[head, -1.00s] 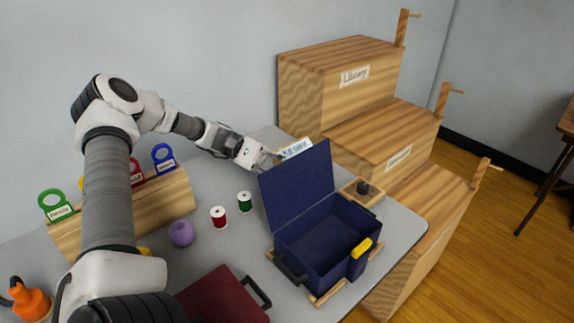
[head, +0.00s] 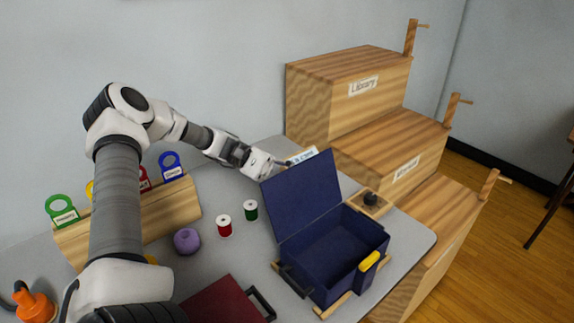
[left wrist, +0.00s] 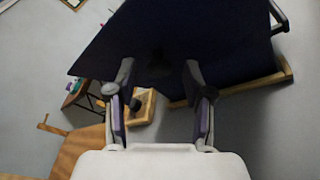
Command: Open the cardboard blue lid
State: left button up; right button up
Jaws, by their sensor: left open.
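A dark blue box (head: 335,265) stands on the grey table, with its inside visible and empty. Its blue lid (head: 303,195) stands raised on the box's left rear side, leaning back a little past upright. A yellow latch (head: 369,261) is on the front wall. My left gripper (head: 285,164) is behind the lid's upper left edge; its fingertips are partly hard to make out there. In the left wrist view my left gripper (left wrist: 158,95) is open with nothing between its fingers, and the dark lid (left wrist: 190,40) fills the area ahead. My right gripper does not show.
Red (head: 224,226) and green (head: 251,210) thread spools and a purple yarn ball (head: 187,241) stand left of the box. A dark red case (head: 228,303) lies in front. Wooden steps (head: 345,95) rise behind the table. A small wooden block with a black knob (head: 370,200) is right of the box.

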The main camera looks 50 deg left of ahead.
pick_arm(q)
jog(key=v, duration=1.2)
